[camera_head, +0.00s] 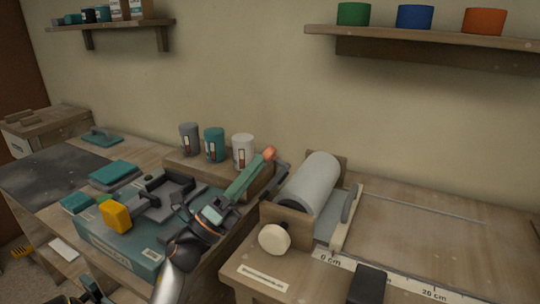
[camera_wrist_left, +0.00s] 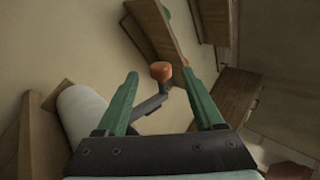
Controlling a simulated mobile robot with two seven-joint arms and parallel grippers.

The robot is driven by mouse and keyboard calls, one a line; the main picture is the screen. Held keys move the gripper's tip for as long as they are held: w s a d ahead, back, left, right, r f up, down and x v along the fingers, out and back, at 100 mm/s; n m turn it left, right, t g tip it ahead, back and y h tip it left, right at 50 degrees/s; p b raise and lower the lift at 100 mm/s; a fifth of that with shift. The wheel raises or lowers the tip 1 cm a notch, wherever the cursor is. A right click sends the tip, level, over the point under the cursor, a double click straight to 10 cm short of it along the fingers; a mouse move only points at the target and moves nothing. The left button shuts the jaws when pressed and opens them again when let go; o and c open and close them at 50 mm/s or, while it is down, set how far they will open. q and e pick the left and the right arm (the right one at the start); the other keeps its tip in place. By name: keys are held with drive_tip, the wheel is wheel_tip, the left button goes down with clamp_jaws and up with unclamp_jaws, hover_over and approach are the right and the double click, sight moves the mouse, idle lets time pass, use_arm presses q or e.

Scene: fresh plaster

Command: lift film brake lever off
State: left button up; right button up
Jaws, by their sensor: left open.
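The film brake lever has an orange knob (camera_head: 269,153) and a dark arm beside the left end of the pale film roll (camera_head: 314,180). The knob also shows in the left wrist view (camera_wrist_left: 161,71), with its dark bent arm running down towards the roll (camera_wrist_left: 80,112). My left gripper (camera_head: 262,160) is open, with its green fingers pointing at the knob. In the left wrist view the knob appears between the two fingertips (camera_wrist_left: 160,75); I cannot tell whether they touch it.
Grey, teal and white tins (camera_head: 243,151) stand behind my left arm. A teal case (camera_head: 120,246) with a yellow block (camera_head: 115,216) lies at left. A dark block (camera_head: 369,286) stands at the front of the bench. The bench top at right (camera_head: 440,235) is mostly clear.

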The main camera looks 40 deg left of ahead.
use_arm(q)
drive_tip(key=v, duration=0.5)
drive_tip(key=shift+b, duration=0.4)
